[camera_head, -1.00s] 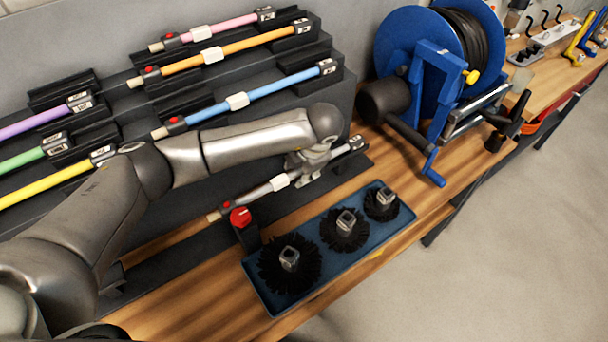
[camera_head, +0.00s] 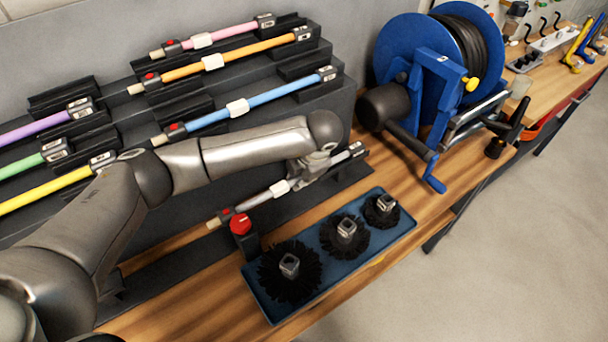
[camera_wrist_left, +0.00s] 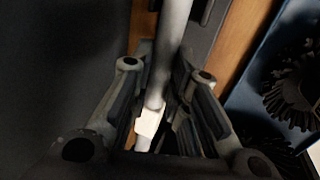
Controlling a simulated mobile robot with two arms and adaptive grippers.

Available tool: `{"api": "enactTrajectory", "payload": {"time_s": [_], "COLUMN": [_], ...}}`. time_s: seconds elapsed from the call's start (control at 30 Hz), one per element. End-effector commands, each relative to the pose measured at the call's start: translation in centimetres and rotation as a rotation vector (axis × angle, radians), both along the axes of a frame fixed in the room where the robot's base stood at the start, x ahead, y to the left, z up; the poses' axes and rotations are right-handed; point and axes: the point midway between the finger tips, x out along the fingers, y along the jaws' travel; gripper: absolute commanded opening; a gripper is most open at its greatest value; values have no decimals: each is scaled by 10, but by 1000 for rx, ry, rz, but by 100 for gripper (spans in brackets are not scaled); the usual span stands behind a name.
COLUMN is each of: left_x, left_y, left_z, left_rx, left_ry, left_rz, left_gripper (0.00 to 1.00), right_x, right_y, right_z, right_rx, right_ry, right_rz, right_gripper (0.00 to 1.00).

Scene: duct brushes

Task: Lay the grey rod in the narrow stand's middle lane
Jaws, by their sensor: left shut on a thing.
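The grey rod (camera_head: 257,199) is at the foot of a black stepped stand (camera_head: 275,109), above the wooden bench. It has a white band and a red-marked joint, and its left end lies behind a red knob. My left gripper (camera_head: 308,177) is shut around the rod, to the right of the white band. In the left wrist view the rod (camera_wrist_left: 172,50) runs lengthwise between the fingers, with its white band near the palm. Pink (camera_head: 235,22), orange (camera_head: 250,45) and blue (camera_head: 268,99) rods lie on this stand. Which lane counts as middle I cannot tell. My right gripper is out of view.
A blue tray (camera_head: 331,283) with three black brushes is in front of the rod, beside the red knob (camera_head: 240,223). A blue hose reel (camera_head: 425,80) stands to the right. Purple (camera_head: 40,124), green (camera_head: 22,163) and yellow (camera_head: 42,191) rods lie at left.

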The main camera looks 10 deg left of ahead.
Motion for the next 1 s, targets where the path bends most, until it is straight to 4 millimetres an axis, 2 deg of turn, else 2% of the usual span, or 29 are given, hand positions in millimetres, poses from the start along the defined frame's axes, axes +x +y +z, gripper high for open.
{"api": "enactTrajectory", "payload": {"time_s": [0.73, 1.0], "left_x": [0, 0], "left_y": [0, 0], "left_z": [57, 60], "left_rx": [0, 0], "left_ry": [-2, 0], "left_rz": [1, 0], "left_gripper": [0, 0], "right_x": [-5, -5], "right_y": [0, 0], "right_z": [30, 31], "right_rx": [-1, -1], "right_ry": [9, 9], "right_rz": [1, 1], "right_gripper": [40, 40]}}
